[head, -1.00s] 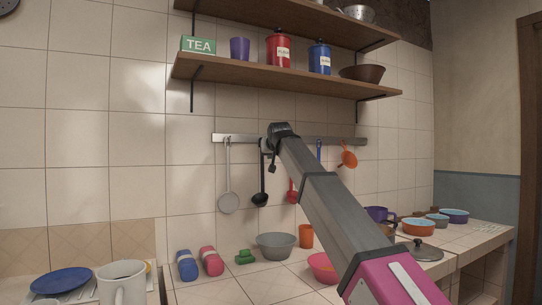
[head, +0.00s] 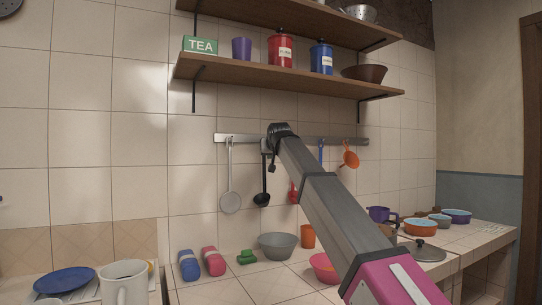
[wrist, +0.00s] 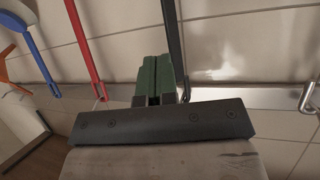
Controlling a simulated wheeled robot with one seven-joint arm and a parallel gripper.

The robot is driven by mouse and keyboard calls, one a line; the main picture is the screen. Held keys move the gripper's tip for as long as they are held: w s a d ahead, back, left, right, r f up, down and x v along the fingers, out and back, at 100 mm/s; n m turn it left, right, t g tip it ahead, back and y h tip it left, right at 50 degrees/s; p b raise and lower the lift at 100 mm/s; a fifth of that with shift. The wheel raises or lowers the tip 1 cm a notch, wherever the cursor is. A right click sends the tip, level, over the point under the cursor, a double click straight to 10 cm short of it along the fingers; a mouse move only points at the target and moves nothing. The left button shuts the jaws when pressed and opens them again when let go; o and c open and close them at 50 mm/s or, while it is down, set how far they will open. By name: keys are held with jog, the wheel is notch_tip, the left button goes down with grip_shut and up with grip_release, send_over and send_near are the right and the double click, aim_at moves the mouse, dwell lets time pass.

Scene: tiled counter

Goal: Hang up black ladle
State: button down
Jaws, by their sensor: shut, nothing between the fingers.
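The black ladle (head: 262,192) hangs upright against the tiled wall, its bowl at the bottom. Its top end is at the metal rail (head: 230,138), partly hidden behind my arm in the head view. In the wrist view its dark handle (wrist: 174,42) runs right beside my green-padded gripper (wrist: 153,58) and meets the rail (wrist: 250,98) just behind it. My gripper is shut and empty, close to the handle's hanging end. I cannot tell whether its finger touches the handle.
A grey skimmer (head: 230,200) hangs to the left. Red (head: 293,190), blue (head: 321,152) and orange (head: 350,157) utensils hang to the right. Shelves (head: 290,78) are above the rail; bowls, including a grey one (head: 278,246), stand on the counter below.

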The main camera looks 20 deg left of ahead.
jog(key=shift+w+a, duration=1.05)
jog(key=shift+a, duration=0.2)
dwell(0.7)
jog(key=shift+s+d, duration=1.05)
jog(key=shift+d, duration=0.15)
dwell(3.4)
jog(key=shift+s+d, duration=1.6)
jog(key=shift+d, duration=0.25)
